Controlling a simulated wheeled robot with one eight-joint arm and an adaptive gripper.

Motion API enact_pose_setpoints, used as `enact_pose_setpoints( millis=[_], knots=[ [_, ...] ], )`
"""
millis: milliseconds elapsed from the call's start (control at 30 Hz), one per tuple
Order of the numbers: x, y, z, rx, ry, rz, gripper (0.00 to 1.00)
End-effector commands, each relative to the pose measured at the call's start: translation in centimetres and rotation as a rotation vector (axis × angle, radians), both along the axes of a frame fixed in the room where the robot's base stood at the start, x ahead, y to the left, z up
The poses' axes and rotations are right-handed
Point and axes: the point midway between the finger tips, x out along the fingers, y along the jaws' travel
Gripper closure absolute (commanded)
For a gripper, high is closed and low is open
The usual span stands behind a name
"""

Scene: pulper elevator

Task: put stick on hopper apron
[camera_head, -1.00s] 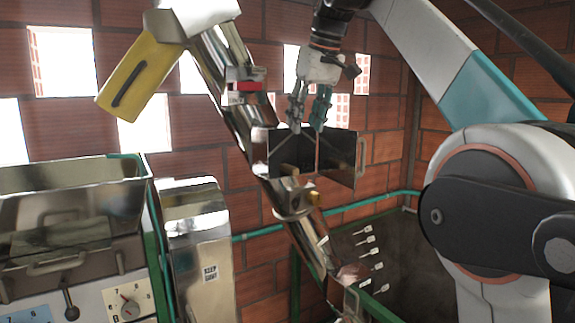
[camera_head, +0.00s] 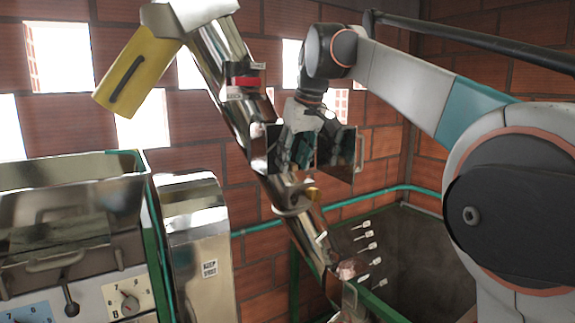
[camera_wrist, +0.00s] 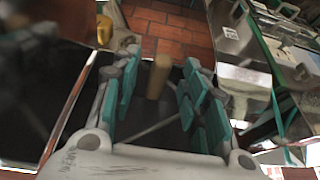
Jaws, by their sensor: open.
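The stick (camera_wrist: 158,76) is a short tan cylinder in the wrist view, standing in a dark opening between my finger pads and apart from them. My gripper (camera_head: 302,150) is open, with teal pads, at the open hatch box on the slanted shiny elevator tube (camera_head: 230,105). Its fingers also show in the wrist view (camera_wrist: 160,64). In the head view my gripper hides the stick. The metal hopper (camera_head: 70,173) stands at the left; its sloped front carries a handle. I cannot tell which part is the apron.
The hatch door (camera_head: 343,152) stands open right beside my gripper. A yellow cover (camera_head: 132,75) hangs at the upper left. A steel cabinet (camera_head: 198,235) stands between hopper and tube. Below the hopper is a panel with a dial (camera_head: 130,301).

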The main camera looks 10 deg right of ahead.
Motion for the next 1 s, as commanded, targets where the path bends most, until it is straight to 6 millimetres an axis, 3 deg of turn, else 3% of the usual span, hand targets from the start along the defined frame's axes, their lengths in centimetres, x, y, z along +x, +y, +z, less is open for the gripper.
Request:
enact_pose_setpoints(
  millis=[300,467,1000],
  knots=[
    [0.14,0.05,-0.42,0.0,0.0,0.0,0.61],
    [0.15,0.06,-0.41,0.0,0.0,0.0,0.97],
    [0.19,0.06,0.14,0.0,0.0,0.0,1.0]
  ],
)
